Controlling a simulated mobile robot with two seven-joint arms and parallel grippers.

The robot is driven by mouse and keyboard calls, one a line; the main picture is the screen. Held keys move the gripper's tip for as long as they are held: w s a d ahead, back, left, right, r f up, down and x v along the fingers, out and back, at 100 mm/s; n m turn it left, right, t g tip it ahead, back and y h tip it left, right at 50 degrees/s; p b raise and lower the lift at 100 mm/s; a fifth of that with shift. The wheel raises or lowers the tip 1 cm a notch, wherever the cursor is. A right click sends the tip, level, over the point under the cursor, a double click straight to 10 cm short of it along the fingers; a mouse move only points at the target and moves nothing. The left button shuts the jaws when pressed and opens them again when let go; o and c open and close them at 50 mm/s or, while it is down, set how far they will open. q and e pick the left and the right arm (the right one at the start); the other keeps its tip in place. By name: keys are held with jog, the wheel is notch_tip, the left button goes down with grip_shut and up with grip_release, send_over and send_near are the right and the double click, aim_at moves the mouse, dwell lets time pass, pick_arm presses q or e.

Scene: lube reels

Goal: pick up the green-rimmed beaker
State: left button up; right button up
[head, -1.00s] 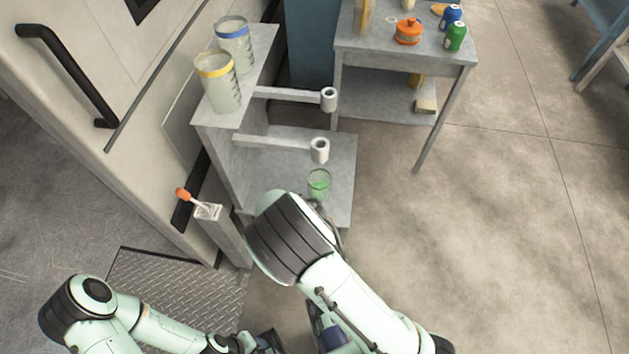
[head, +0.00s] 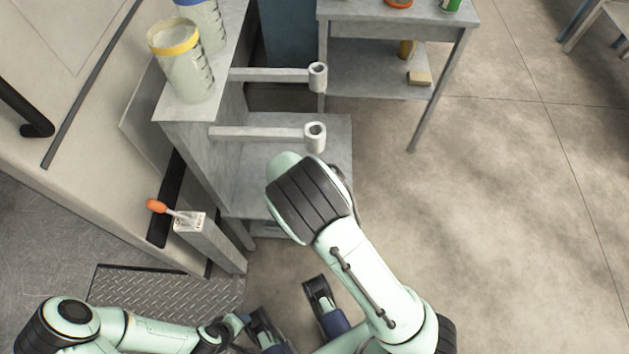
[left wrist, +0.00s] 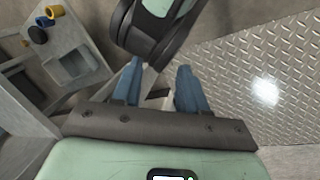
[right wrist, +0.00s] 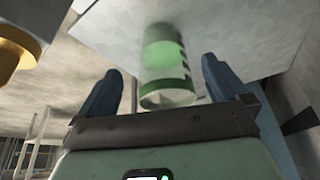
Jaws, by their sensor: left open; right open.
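The green-rimmed beaker (right wrist: 165,70) shows in the right wrist view, clear with a green rim and green-tinted contents. It lies ahead of my right gripper (right wrist: 162,68), which is open, and appears between the two blue fingers. No finger visibly touches it. In the head view the beaker is hidden behind my right arm, over the lower shelf (head: 268,170). My left gripper (left wrist: 159,68) is open and empty in the left wrist view, away from the beaker, with a mint and black arm part beyond its fingertips.
A yellow-rimmed beaker (head: 182,70) and a blue-rimmed beaker (head: 207,25) stand on the upper shelf. Two arms with ring ends (head: 317,77) (head: 314,136) project to the right. Open floor lies at right.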

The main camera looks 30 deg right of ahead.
pick_arm(q)
jog(key=w+f, duration=0.1)
jog(key=w+a+f+b, duration=0.1)
jog(key=shift+w+a+t+y+b, duration=0.15)
jog(key=shift+w+t+y+b, duration=0.15)
jog(key=shift+w+t, duration=0.1)
pick_arm(e)
jog(key=w+d+f, duration=0.2)
jog(key=w+d, duration=0.1)
jog(key=d, duration=0.1)
jog(key=shift+w+d+f, duration=0.2)
jog(key=shift+d+f, duration=0.1)
jog(key=shift+f, duration=0.05)
pick_arm(q)
jog(key=shift+s, duration=0.1)
pick_arm(e)
jog(key=c, duration=1.5)
